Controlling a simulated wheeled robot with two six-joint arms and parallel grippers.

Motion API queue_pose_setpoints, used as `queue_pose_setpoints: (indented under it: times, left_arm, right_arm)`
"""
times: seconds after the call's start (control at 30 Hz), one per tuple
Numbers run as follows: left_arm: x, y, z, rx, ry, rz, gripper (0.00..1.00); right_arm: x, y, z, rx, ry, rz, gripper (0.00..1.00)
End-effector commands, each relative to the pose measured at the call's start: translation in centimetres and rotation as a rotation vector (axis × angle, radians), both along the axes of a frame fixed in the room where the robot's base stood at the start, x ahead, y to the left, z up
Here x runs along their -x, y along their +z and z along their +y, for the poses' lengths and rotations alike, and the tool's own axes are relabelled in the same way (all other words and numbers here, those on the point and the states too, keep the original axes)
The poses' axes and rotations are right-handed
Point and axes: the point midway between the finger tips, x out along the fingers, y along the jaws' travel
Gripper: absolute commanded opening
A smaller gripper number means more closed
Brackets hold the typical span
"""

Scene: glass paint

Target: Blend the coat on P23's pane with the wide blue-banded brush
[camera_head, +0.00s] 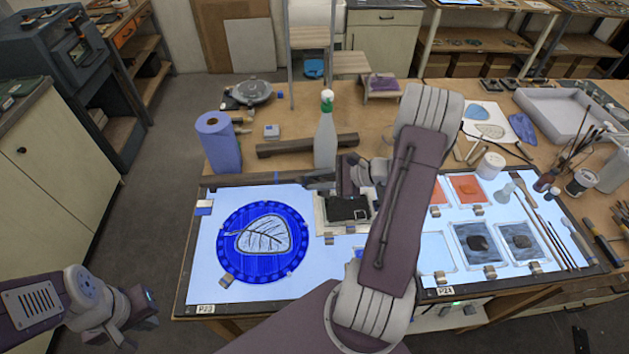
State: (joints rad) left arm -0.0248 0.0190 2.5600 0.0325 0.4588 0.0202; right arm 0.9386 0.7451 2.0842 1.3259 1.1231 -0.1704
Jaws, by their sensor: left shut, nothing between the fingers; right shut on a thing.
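P23's pane (292,263) is a round, deep-blue coated disc with a pale leaf design, lying on the left part of the lit panel (205,255) above the P23 label (205,308). Streaks show in its blue coat. My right gripper (340,181) is beyond the pane to its upper right, near a small framed dark pad (348,208). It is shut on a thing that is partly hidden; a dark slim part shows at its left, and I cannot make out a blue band. My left gripper (138,312) is shut and empty, off the bench at lower left.
My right arm crosses the middle and hides part of the panels. A spray bottle (325,135) and a blue paper roll (216,145) stand behind P23's panel. The P24 panel (435,255) with several small panes, and brushes and jars, are at right.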

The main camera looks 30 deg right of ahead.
Motion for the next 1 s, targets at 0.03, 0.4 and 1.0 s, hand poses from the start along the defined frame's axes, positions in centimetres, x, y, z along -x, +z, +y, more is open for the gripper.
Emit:
queue_pose_setpoints:
  times: [0.03, 0.4, 1.0]
  left_arm:
    - [0.0, 0.0, 0.0, 0.000, 0.000, 0.000, 0.00]
    - [0.0, -0.3, 0.0, 0.000, 0.000, 0.000, 0.00]
    - [0.0, -0.4, 0.0, 0.000, 0.000, 0.000, 0.00]
  right_arm:
    - [0.0, 0.1, 0.0, 0.000, 0.000, 0.000, 0.00]
    - [0.0, -0.3, 0.0, 0.000, 0.000, 0.000, 0.00]
    - [0.5, -0.5, -1.1, -0.001, -0.002, 0.000, 0.00]
